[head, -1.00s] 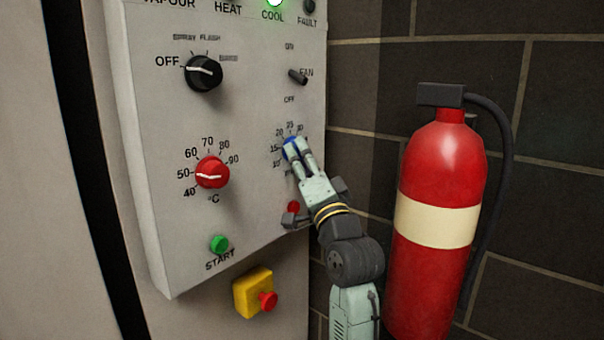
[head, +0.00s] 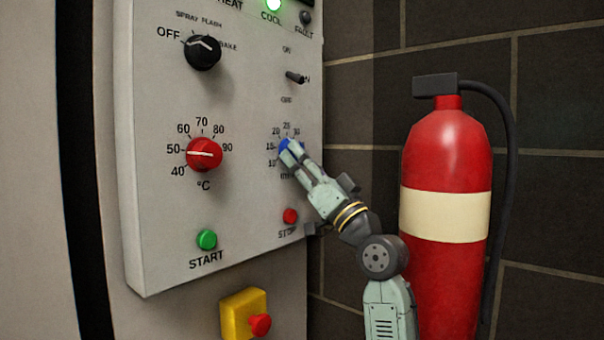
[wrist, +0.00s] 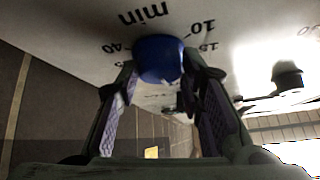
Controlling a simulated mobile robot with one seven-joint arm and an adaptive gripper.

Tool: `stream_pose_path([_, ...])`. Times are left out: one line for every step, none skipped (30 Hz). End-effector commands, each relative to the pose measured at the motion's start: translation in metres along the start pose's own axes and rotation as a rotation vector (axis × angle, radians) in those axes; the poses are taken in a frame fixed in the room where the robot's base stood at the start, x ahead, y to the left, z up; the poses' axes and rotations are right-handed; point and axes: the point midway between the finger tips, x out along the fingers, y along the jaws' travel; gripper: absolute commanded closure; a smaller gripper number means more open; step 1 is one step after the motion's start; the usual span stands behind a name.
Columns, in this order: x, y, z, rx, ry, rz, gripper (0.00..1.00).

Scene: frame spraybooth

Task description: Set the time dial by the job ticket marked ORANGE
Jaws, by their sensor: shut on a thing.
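The time dial (head: 284,144) is a small blue knob at the lower right of the grey control panel (head: 150,225), ringed by printed numbers. My gripper (head: 292,153) reaches it from the lower right and is shut on it. In the wrist view the blue time dial (wrist: 160,57) sits between the two fingertips, with "min", 10, 15 and 40 readable around it, upside down. The dial's pointer is hidden, so its setting cannot be read. The job ticket is not in view.
A red temperature knob (head: 204,154), a black selector (head: 202,52), a fan toggle (head: 296,77), a green START button (head: 206,239) and a red STOP button (head: 290,216) share the panel. A yellow box with a red button (head: 243,314) is below. A fire extinguisher (head: 446,160) stands right of my arm.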

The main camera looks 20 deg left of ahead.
Motion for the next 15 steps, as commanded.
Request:
stream_pose_path([-0.0005, 0.0003, 0.0008, -0.004, -0.002, -0.002, 0.93])
stream_pose_path([-0.0004, 0.0002, 0.0007, -0.004, -0.002, -0.003, 0.93])
stream_pose_path([-0.0002, 0.0001, 0.0005, -0.005, -0.002, -0.005, 0.93])
stream_pose_path([-0.0001, 0.0, 0.0004, -0.006, -0.002, -0.005, 0.93])
stream_pose_path([0.0, 0.0, 0.0003, -0.006, -0.002, -0.005, 0.93])
stream_pose_path([0.0001, -0.0001, 0.0002, -0.006, -0.002, -0.005, 0.93])
stream_pose_path([0.0001, -0.0001, 0.0002, -0.006, -0.002, -0.005, 0.93])
stream_pose_path([0.0002, -0.0001, 0.0002, -0.006, -0.002, -0.005, 0.93])
stream_pose_path([0.0001, -0.0001, 0.0002, -0.005, -0.002, -0.005, 0.93])
stream_pose_path([0.0001, -0.0001, 0.0002, -0.005, -0.002, -0.005, 0.93])
stream_pose_path([0.0002, -0.0001, 0.0003, -0.005, -0.003, -0.005, 0.93])
stream_pose_path([0.0002, -0.0001, 0.0003, -0.005, -0.002, -0.005, 0.93])
stream_pose_path([0.0002, -0.0001, 0.0003, -0.005, -0.002, -0.005, 0.64])
stream_pose_path([0.0002, -0.0001, 0.0003, -0.005, -0.002, -0.005, 0.62])
stream_pose_path([0.0002, -0.0001, 0.0003, -0.005, -0.002, -0.005, 0.59])
